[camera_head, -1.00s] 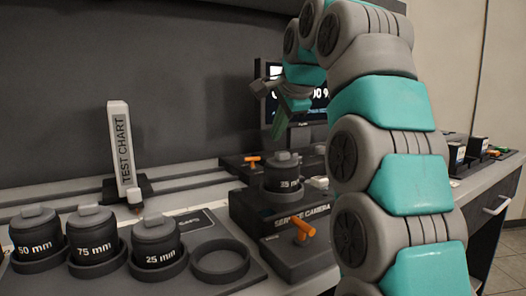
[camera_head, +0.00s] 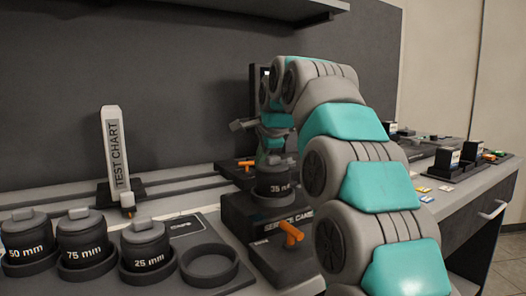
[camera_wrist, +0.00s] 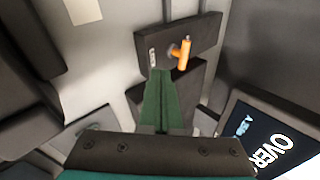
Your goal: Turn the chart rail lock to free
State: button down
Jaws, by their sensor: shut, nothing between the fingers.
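An orange lever (camera_head: 248,163) stands on a dark block at the right end of the rail; I take it as the chart rail lock. In the wrist view an orange lever (camera_wrist: 184,53) stands on a dark block (camera_wrist: 205,32) beside a small pale label too small to read. My gripper (camera_wrist: 160,72) is shut and empty, its green fingertips just short of that block and lever, apparently not touching. In the head view my gripper (camera_head: 266,160) points down behind the 35 mm lens, its tips partly hidden. The white test chart (camera_head: 116,150) stands upright on the rail.
The service camera (camera_head: 268,220) carries the 35 mm lens (camera_head: 273,188) and has another orange lever (camera_head: 291,233) in front. Several lenses and an empty ring (camera_head: 208,265) sit at front left. A lit screen (camera_wrist: 265,140) is close on the right in the wrist view.

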aim_at(246, 167)
jog(key=shift+w+a, duration=0.3)
jog(key=shift+w, duration=0.3)
jog(key=shift+w+a+f+p, duration=0.2)
jog(key=shift+w+a+p, duration=0.05)
jog(key=shift+w, duration=0.35)
jog(key=shift+w+a+f+p, duration=0.2)
jog(key=shift+w+a, duration=0.05)
jog(key=shift+w, duration=0.35)
jog(key=shift+d, duration=0.15)
